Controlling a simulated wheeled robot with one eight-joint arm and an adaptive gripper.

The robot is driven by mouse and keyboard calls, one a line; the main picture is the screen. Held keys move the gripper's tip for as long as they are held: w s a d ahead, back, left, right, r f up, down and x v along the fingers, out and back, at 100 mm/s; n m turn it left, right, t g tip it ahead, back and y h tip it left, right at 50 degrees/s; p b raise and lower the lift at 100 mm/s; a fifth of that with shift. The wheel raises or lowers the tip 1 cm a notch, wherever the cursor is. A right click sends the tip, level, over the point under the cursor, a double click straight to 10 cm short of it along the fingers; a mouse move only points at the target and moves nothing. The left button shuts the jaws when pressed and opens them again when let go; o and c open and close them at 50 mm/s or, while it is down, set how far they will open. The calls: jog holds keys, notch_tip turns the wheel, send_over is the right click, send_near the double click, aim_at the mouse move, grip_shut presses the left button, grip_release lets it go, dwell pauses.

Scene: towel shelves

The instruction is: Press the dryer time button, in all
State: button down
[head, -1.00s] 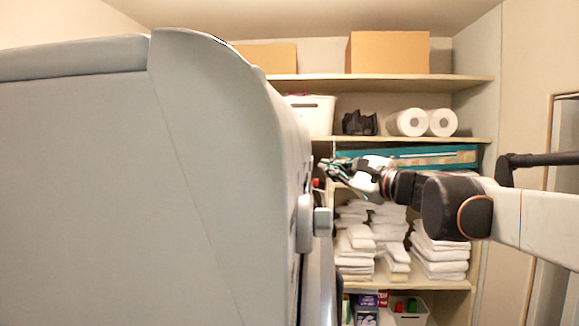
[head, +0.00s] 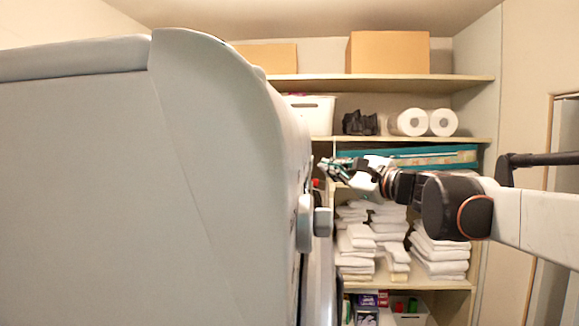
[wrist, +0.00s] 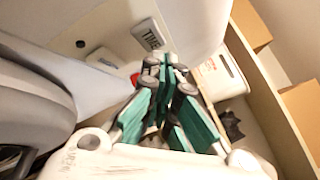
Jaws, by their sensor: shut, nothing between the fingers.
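The dryer (head: 130,190) is the large pale grey machine filling the left of the head view, seen side-on. Its front panel also shows in the wrist view (wrist: 190,25), with a small marked panel (wrist: 149,34), a raised pale rectangular control (wrist: 106,60) and a small dark round spot (wrist: 80,43). I cannot tell which of these is the time button. My gripper (head: 325,168) is shut and empty, close to the dryer's front. Its teal fingers also show in the wrist view (wrist: 163,66), pointing at the panel. A red patch (wrist: 135,78) shows beside the fingertips, partly hidden; contact is unclear.
A rounded grey knob or handle (head: 322,222) sticks out from the dryer's front below my gripper. Behind stand shelves (head: 420,287) with stacked white towels (head: 438,255), paper rolls (head: 410,122), cardboard boxes (head: 387,52) and a white bin (head: 312,113).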

jog(key=shift+a, duration=0.1)
jog(key=shift+a, duration=0.3)
jog(key=shift+w+a, duration=0.15)
jog(key=shift+a, duration=0.3)
dwell(1.0)
jog(key=shift+d, duration=0.1)
jog(key=shift+s+d, duration=0.2)
jog(key=shift+d, duration=0.55)
jog(key=d, duration=0.3)
jog(key=s+d, duration=0.1)
jog(key=d, duration=0.1)
dwell(0.5)
jog(key=shift+a, duration=0.15)
dwell(0.3)
